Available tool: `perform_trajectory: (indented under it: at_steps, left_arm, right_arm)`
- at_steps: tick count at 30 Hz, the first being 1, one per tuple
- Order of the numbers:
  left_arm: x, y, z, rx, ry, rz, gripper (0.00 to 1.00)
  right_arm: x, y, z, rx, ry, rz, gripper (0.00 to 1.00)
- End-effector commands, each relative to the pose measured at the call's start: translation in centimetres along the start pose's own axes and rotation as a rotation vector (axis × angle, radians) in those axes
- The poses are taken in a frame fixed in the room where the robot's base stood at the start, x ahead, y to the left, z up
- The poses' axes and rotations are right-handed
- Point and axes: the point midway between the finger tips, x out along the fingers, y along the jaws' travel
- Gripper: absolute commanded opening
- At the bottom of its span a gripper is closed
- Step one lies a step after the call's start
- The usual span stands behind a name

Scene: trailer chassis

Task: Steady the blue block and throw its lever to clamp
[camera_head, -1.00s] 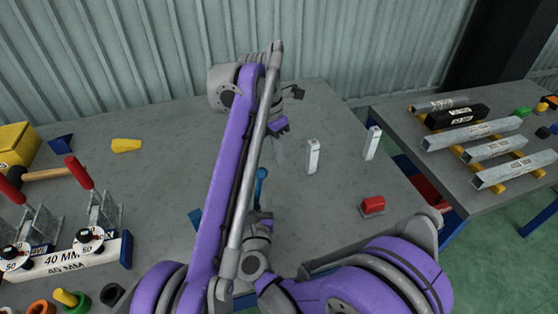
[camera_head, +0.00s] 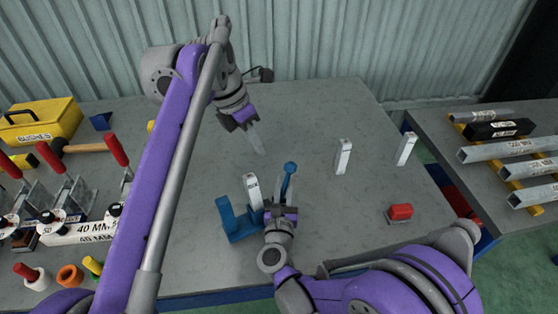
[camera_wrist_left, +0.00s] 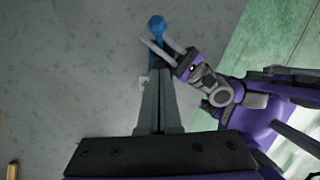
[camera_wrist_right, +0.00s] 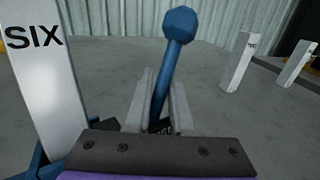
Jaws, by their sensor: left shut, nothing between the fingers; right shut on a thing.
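The blue block (camera_head: 234,222) sits on the grey table, with a white upright post labelled SIX (camera_wrist_right: 37,85) at it; the post also shows in the head view (camera_head: 252,190). Its blue lever (camera_head: 289,178) with a round knob stands up, slightly tilted, right of the post. My right gripper (camera_head: 282,208) is shut on the lever; in the right wrist view (camera_wrist_right: 161,110) the lever passes between its fingers, below the knob (camera_wrist_right: 180,24). My left gripper (camera_head: 259,146) is shut and empty, behind the block and apart from it. In the left wrist view its fingers (camera_wrist_left: 160,95) hide most of the block.
Two white posts (camera_head: 343,157) (camera_head: 405,149) and a red block (camera_head: 400,212) stand to the right. Red-handled clamps (camera_head: 70,175), a mallet (camera_head: 75,148) and a yellow toolbox (camera_head: 45,120) are at left. A second table (camera_head: 470,190) bears metal bars. The middle back is clear.

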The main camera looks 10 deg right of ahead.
Motion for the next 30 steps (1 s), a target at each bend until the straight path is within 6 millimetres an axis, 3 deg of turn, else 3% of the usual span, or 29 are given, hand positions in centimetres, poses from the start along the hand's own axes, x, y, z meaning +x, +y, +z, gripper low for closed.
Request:
perform_trajectory:
  at_steps: [8, 12, 18, 30]
  left_arm:
    - [6.0, -0.1, 0.0, 0.001, 0.001, 0.0, 0.0]
    - [7.4, -0.1, 1.6, 0.002, 0.001, -0.001, 0.0]
    - [8.4, 0.0, 2.7, 0.0, 0.001, -0.001, 0.0]
    - [8.6, 0.0, 2.8, 0.0, 0.001, 0.0, 0.0]
  right_arm:
    - [0.0, 0.0, -0.1, 0.0, 0.002, 0.0, 0.0]
    - [0.0, 0.0, -0.1, 0.0, 0.002, 0.0, 0.0]
    - [0.0, 0.0, -0.1, 0.001, 0.002, 0.0, 0.0]
    - [0.0, 0.0, -0.1, 0.001, 0.002, 0.0, 0.0]
